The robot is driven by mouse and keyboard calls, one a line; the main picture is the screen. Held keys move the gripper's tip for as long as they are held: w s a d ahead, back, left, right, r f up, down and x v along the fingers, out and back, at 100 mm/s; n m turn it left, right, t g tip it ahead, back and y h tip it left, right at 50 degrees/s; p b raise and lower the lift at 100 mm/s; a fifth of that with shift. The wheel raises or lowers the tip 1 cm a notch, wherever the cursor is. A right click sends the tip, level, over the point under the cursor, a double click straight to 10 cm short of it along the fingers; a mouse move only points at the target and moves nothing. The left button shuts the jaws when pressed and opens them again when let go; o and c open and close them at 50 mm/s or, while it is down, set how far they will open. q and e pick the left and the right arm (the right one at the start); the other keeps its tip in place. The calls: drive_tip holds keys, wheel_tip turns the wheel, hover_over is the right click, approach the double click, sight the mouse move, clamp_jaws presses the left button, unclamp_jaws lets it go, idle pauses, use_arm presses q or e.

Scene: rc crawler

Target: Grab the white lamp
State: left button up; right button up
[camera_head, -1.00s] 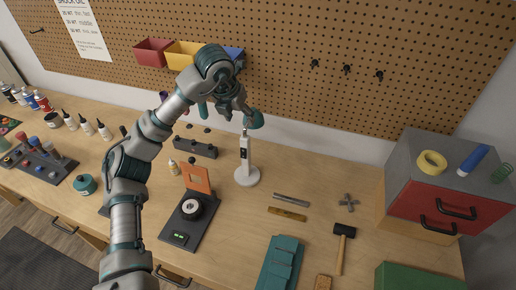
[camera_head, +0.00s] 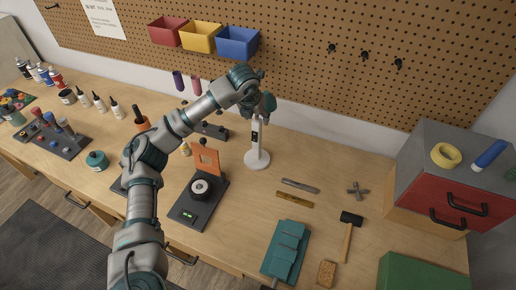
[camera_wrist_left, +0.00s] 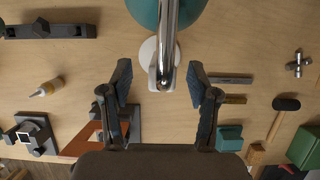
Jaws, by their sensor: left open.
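The white lamp (camera_head: 257,145) stands upright on the bench, with a round white base and a slim post. A teal shade tops it, and the wrist view shows this shade (camera_wrist_left: 165,10) at the top edge. My left gripper (camera_head: 252,104) is by the upper part of the lamp, and the arm partly hides it in the head view. In the wrist view the left gripper (camera_wrist_left: 160,76) is open, its two fingers apart. The lamp's post (camera_wrist_left: 168,48) lines up with the gap between them; I cannot tell its depth relative to the fingertips. My right gripper is not in view.
A dark block with knobs (camera_head: 212,131) is left of the lamp. Flat tools (camera_head: 295,199) and a hammer (camera_head: 348,232) lie to the right. A red-drawer cabinet (camera_head: 430,190) stands far right.

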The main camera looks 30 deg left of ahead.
sight(261, 130)
use_arm(q)
drive_tip(key=x, duration=0.3)
drive_tip(key=shift+d+f, duration=0.1)
drive_tip(key=shift+f, duration=0.05)
clamp_jaws()
